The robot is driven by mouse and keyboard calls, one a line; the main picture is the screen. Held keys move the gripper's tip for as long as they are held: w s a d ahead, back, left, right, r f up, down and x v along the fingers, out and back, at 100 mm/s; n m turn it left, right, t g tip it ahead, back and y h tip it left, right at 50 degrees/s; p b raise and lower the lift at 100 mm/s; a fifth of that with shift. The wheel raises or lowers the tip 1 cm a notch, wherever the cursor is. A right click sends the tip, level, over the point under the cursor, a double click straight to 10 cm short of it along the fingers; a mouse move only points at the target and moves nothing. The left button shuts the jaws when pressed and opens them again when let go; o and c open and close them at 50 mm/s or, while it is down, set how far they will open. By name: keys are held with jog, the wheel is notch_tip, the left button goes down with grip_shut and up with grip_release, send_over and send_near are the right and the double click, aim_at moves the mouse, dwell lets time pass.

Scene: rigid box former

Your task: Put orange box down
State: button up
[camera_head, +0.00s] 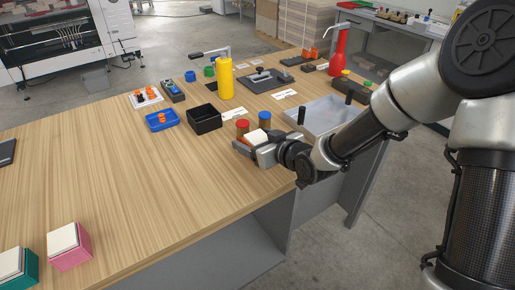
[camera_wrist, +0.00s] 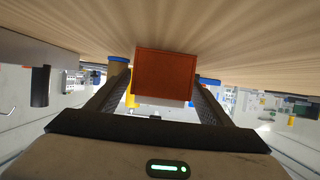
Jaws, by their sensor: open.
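The orange box (camera_wrist: 165,73) is between the two fingers of my gripper in the wrist view, its orange face towards the camera and a strip of white at its lower edge. My gripper (camera_wrist: 160,90) is open around it, with a finger close on each side. In the head view my gripper (camera_head: 262,151) is low at the right front edge of the wooden table, and the box's white top (camera_head: 257,136) shows between the fingers. The fingers hide most of the box there. It appears to be at table level; its contact underneath is hidden.
Jars with a red lid (camera_head: 242,124) and a blue lid (camera_head: 264,116) stand just behind my gripper. A black bin (camera_head: 205,124) and a blue tray (camera_head: 161,126) are left of it. Pink (camera_head: 77,252) and teal (camera_head: 28,268) boxes stand front left. The middle of the wooden table (camera_head: 130,185) is clear.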

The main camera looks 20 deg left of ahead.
jog(key=shift+x, duration=1.25)
jog(key=c, duration=1.3)
